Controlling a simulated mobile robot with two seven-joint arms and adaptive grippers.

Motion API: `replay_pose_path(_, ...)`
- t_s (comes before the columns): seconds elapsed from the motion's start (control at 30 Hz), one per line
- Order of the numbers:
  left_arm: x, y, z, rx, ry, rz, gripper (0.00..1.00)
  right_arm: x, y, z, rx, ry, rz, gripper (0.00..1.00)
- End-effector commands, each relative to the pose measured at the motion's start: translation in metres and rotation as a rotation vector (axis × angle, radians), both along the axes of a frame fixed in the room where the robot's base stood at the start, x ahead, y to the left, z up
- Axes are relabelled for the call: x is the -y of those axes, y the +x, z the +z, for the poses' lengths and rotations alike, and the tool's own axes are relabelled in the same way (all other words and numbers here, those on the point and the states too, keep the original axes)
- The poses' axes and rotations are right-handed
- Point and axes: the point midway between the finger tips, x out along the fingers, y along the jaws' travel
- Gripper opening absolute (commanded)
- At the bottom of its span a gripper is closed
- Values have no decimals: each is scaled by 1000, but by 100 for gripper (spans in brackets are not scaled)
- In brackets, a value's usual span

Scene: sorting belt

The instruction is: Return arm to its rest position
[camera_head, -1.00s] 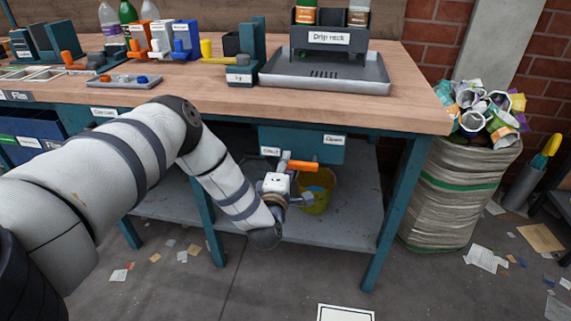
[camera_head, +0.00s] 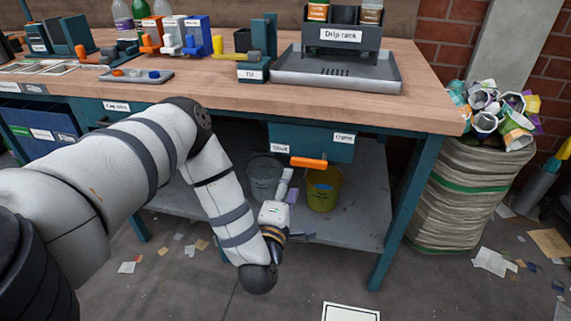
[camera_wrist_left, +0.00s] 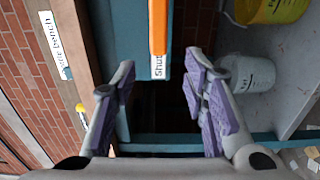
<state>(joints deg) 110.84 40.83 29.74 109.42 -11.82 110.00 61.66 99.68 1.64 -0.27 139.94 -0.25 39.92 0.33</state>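My left arm reaches in from the left, and my left gripper (camera_head: 287,187) hangs below the front edge of the workbench (camera_head: 420,112), over the lower shelf (camera_head: 345,232). In the left wrist view the two purple-padded fingers of my left gripper (camera_wrist_left: 162,88) stand wide apart with nothing between them. An orange handle (camera_head: 308,162) on the teal box (camera_head: 330,143) is just above and right of the gripper, apart from it. It also shows in the left wrist view (camera_wrist_left: 158,28), beyond the fingertips. My right gripper is not in view.
A grey bucket (camera_head: 263,178) and a yellow bucket (camera_head: 322,199) stand on the lower shelf close to the gripper. A drip rack (camera_head: 336,72) stands on the bench. A full sack (camera_head: 462,200) is at the right. Papers litter the floor.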

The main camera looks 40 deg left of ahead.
Motion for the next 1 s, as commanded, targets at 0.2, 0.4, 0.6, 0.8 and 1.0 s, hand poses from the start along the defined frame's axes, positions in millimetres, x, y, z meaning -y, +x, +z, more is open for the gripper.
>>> replay_pose_path(0.2,12,-19,0,0,0,-1,40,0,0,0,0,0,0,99)
replay_pose_path(0.4,12,-20,0,1,1,0,40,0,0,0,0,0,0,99)
replay_pose_path(0.6,13,-19,0,-3,1,-3,40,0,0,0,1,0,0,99)
replay_pose_path(0.8,93,-47,-45,-426,94,-310,40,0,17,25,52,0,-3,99)
replay_pose_path(1.0,184,-205,-92,-1141,412,-985,40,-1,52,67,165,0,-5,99)
